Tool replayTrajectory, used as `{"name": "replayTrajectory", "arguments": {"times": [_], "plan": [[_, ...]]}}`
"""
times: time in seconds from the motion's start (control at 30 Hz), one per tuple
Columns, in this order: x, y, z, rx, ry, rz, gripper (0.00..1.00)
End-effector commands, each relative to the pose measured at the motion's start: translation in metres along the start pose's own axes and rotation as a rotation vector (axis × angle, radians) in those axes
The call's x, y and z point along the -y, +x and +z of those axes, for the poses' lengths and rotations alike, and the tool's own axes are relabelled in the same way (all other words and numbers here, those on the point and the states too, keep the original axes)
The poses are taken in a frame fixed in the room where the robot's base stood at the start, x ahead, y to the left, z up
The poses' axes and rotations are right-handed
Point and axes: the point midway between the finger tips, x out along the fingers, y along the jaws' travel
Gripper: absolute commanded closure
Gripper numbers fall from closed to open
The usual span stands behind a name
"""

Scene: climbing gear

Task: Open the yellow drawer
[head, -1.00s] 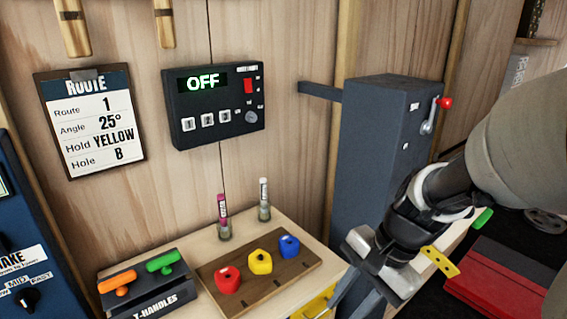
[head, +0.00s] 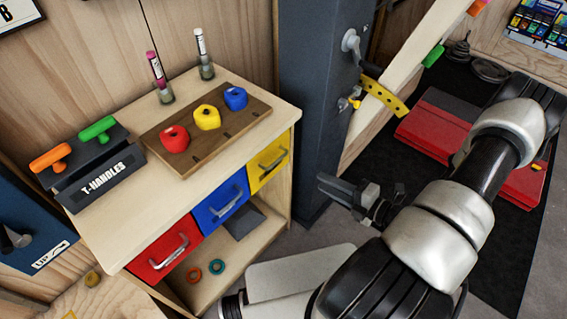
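The yellow drawer (head: 268,162) is at the right end of a row of drawers under the wooden cabinet top. It has a metal bar handle (head: 272,160) and looks shut. My gripper (head: 338,190) is to the right of the yellow drawer and a little lower in the picture, apart from it, with its dark fingers pointing left. I cannot make out a clear gap between the fingers. Nothing shows held in it.
A blue drawer (head: 221,205) and a red drawer (head: 166,248) sit left of the yellow one. The cabinet top (head: 225,85) carries a board with holds, markers and a T-handle block. A dark post (head: 305,90) stands right of the cabinet. Red mats lie at right.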

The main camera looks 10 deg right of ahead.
Motion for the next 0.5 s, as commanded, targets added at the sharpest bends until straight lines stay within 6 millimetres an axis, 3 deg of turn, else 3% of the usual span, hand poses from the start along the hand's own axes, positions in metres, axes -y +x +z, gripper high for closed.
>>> {"name": "replayTrajectory", "arguments": {"times": [0.17,0.5], "plan": [[0.0,0.022,-0.001,-0.005,-0.001,0.002,0.72],[0.0,0.096,-0.002,-0.008,-0.005,0.001,0.72]]}}
